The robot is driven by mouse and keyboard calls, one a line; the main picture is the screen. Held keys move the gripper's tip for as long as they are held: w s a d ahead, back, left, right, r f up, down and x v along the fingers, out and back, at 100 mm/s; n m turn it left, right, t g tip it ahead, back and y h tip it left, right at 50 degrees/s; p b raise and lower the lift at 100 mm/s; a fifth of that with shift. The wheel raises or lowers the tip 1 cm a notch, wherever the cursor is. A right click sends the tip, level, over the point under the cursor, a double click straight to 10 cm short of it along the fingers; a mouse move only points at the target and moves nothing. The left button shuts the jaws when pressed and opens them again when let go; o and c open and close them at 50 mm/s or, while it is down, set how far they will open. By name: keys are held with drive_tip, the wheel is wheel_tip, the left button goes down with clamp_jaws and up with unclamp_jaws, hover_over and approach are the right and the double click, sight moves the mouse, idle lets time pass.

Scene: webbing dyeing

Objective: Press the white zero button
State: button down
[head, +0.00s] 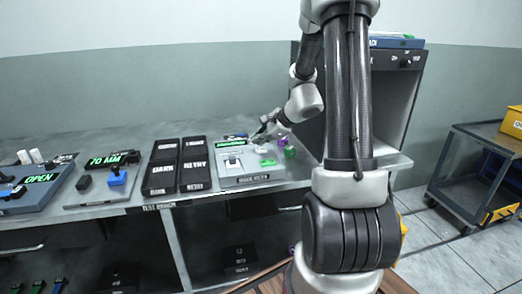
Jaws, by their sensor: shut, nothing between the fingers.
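A grey panel device (234,178) with a green-lit display (231,142) stands on the bench, left of my arm. A small white button-like block (261,149) shows at its upper right. A green block (268,162) lies just below that. Any zero marking is too small to read. My gripper (262,136) is shut and empty, just above and behind the white block in the picture. I cannot tell whether the fingertips touch it. A small white and dark piece (233,162) sits on the panel's left part.
Dark labelled boxes (178,166) stand left of the panel. Further left are a gauge reading 70 MM (108,160) and a blue device reading OPEN (38,180). A purple piece (283,147) and a green piece (290,152) lie right of the panel. A grey cabinet (398,110) stands behind my arm.

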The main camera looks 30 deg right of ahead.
sight(259, 150)
drive_tip(key=shift+f, duration=0.15)
idle(0.6)
drive_tip(key=shift+f, duration=0.3)
drive_tip(key=shift+f, duration=0.45)
idle(0.6)
idle(0.3)
drive_tip(key=shift+r, duration=0.9)
drive_tip(key=shift+r, duration=2.5)
